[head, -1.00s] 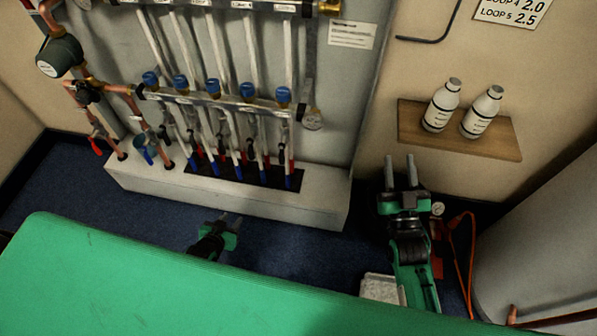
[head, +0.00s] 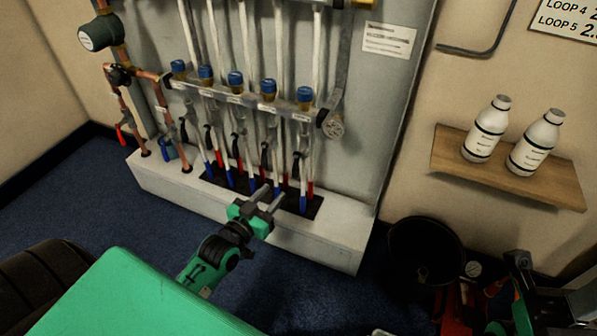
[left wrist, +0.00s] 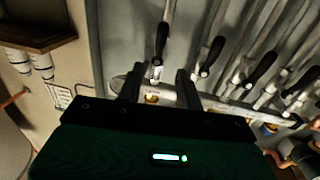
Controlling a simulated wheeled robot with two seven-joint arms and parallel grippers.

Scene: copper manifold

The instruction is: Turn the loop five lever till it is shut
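The manifold's lower bar (head: 240,100) has five blue-capped loop valves, with black lever handles on the pipes below. The rightmost black lever (head: 297,163), which I take as loop five, hangs roughly along its pipe. In the left wrist view the leftmost black lever (left wrist: 161,42) appears to be the same one, just beyond my fingertips. My left gripper (head: 271,196) is open and empty, in front of and below the levers, apart from them. Its two fingers also show in the left wrist view (left wrist: 159,84). My right gripper (head: 520,262) is at the lower right, its fingers unclear.
A white plinth (head: 330,235) runs under the manifold. A wooden shelf (head: 555,190) with two white bottles (head: 535,143) is on the right wall. A black bucket (head: 425,250) stands below it, beside red equipment (head: 455,305). Blue floor (head: 70,205) is clear at left.

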